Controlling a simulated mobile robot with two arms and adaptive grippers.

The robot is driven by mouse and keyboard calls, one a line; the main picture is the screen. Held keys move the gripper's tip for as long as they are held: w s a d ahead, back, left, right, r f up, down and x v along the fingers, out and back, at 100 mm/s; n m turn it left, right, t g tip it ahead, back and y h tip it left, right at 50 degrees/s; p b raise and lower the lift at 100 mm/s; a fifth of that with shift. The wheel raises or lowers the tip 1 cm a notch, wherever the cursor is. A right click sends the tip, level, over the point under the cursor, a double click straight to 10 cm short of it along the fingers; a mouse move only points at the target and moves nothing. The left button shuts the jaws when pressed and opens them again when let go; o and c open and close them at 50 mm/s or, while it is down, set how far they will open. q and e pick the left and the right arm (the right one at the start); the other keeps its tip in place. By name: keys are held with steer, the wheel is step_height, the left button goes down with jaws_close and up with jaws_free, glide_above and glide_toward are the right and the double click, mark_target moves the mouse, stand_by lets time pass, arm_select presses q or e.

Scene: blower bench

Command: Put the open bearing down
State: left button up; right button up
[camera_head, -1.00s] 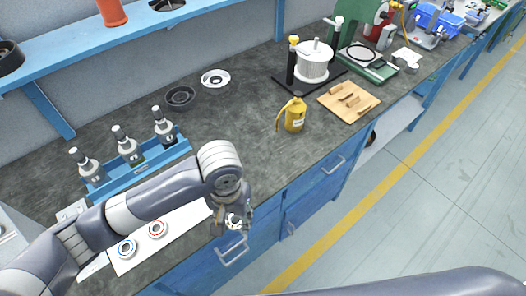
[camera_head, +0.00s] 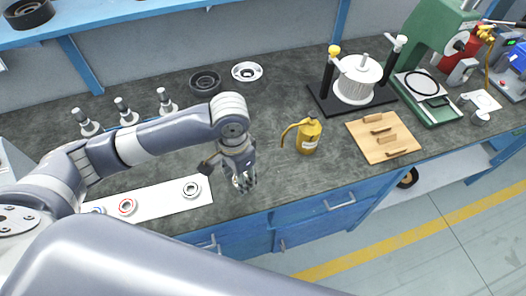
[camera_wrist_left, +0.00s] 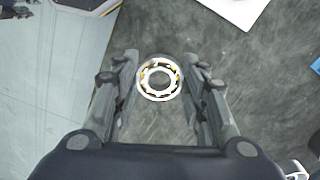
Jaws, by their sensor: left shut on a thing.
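The open bearing (camera_wrist_left: 159,96) is a pale ring with yellowish balls showing. In the left wrist view it sits between the fingertips of my left gripper (camera_wrist_left: 160,78), which is shut on it. In the head view my left gripper (camera_head: 244,183) points down over the grey bench top, just right of the white strip. The bearing is mostly hidden there by the fingers. The gap between bearing and bench is hard to judge. My right gripper is out of view.
A yellow oil can (camera_head: 309,137) and a wooden board (camera_head: 377,146) stand to the right. Bare bench top lies around the gripper.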

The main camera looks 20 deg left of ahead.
arm_select(q)
steer(key=w, duration=0.4)
steer(key=shift+w+d+f, duration=0.1)
steer(key=shift+w+d, duration=0.1)
steer(key=shift+d, duration=0.1)
steer(key=p, duration=0.1)
glide_above(259, 159)
steer(key=shift+s+f, duration=0.25)
steer(key=shift+f, duration=0.1)
steer(key=shift+w+f, duration=0.15)
steer(key=shift+f, duration=0.15)
step_height(259, 159, down, 3)
steer(key=shift+p, duration=0.45)
steer(key=shift+f, duration=0.15)
steer(key=o, duration=1.1)
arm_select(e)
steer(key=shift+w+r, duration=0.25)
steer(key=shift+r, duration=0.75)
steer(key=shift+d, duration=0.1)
